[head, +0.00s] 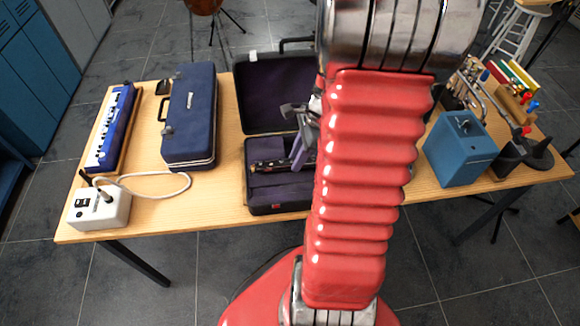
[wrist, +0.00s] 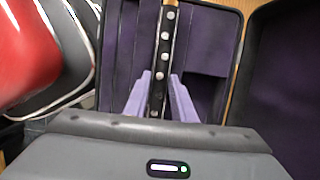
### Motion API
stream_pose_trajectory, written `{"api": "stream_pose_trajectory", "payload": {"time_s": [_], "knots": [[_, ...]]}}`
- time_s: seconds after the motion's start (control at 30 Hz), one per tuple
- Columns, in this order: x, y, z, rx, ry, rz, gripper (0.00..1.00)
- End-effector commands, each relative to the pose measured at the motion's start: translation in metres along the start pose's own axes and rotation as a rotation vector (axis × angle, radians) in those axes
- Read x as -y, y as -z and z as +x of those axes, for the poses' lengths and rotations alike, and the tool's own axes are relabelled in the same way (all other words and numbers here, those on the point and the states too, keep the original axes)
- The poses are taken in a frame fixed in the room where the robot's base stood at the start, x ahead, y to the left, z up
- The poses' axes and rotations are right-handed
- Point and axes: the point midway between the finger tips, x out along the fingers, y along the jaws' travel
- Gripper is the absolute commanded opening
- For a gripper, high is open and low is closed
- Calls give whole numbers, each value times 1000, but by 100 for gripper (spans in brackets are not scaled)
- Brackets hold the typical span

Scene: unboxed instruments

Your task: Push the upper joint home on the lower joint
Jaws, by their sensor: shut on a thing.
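My gripper (wrist: 160,76) has its two pale purple fingers on either side of a slim black instrument joint (wrist: 166,40) with silver keys, and is shut on it. The joint runs away from the fingers over the purple lining of an open case. In the head view my gripper (head: 298,160) is low over the case, partly behind my red arm. A dark piece with small bright fittings (head: 268,165) shows there, reaching left from the gripper. I cannot tell upper joint from lower joint, or see where they meet.
The open case (head: 277,208) has its raised lid (head: 272,85) behind. A closed blue case (head: 190,110), a small keyboard (head: 110,130) and a white box with a cable (head: 98,210) stand left. A blue box (head: 460,150) and a tool rack stand right.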

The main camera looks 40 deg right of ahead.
Motion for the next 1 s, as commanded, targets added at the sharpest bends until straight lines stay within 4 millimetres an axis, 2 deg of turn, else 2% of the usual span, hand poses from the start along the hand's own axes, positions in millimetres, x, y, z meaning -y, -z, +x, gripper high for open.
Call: {"api": "stream_pose_trajectory", "payload": {"time_s": [0.67,1.0], "knots": [[0,-1,-3,0,0,-1,0],[0,-4,-11,0,0,-2,0]]}}
